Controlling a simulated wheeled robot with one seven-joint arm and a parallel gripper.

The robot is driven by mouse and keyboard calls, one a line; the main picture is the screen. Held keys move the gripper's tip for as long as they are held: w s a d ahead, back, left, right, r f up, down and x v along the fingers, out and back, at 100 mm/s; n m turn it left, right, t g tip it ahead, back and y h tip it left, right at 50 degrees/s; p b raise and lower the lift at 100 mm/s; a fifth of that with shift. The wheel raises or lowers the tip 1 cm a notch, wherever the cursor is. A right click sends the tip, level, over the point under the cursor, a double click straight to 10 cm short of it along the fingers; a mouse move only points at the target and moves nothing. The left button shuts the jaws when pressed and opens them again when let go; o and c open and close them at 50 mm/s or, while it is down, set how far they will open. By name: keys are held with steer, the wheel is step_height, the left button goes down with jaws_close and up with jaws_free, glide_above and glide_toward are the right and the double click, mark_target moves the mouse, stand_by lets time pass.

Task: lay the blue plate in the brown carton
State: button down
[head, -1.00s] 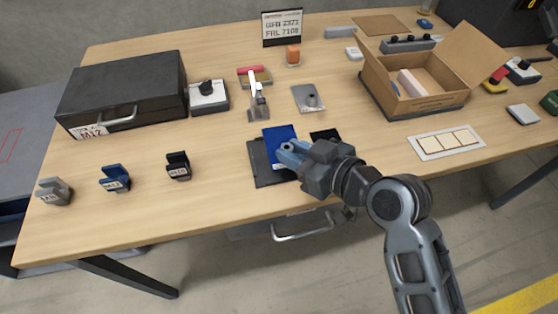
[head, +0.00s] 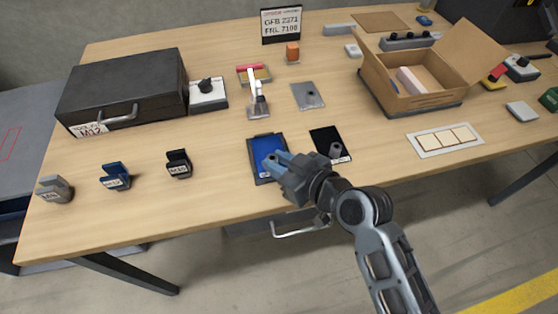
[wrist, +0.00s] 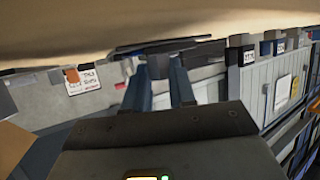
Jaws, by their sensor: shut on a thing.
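The blue plate (head: 259,147) is at the front middle of the table, over a slightly larger dark pad (head: 252,176) whose edge shows around it. I cannot tell whether it touches the pad. My gripper (head: 273,160) is over the plate's right part, its fingers shut on the plate's grip. In the wrist view the fingers (wrist: 164,82) close on a grey piece under a thin dark plate edge, seen edge-on. The brown carton (head: 424,102) stands open at the back right. A pale block (head: 411,80) and a small blue thing lie in it.
A black plate with a knob (head: 325,139) lies just right of my gripper, and a grey plate (head: 307,97) behind. A white card with cream squares (head: 446,141) lies before the carton. A black case (head: 122,88) and several small holders stand left.

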steer(key=c, duration=0.9)
jaws_free()
steer(key=shift+c, duration=0.2)
steer(key=shift+s+d, duration=0.1)
steer(key=shift+d, duration=0.1)
steer(key=b+v, duration=0.1)
steer(key=v, duration=0.6)
steer(key=shift+s+r, duration=0.15)
steer(key=shift+s, duration=0.15)
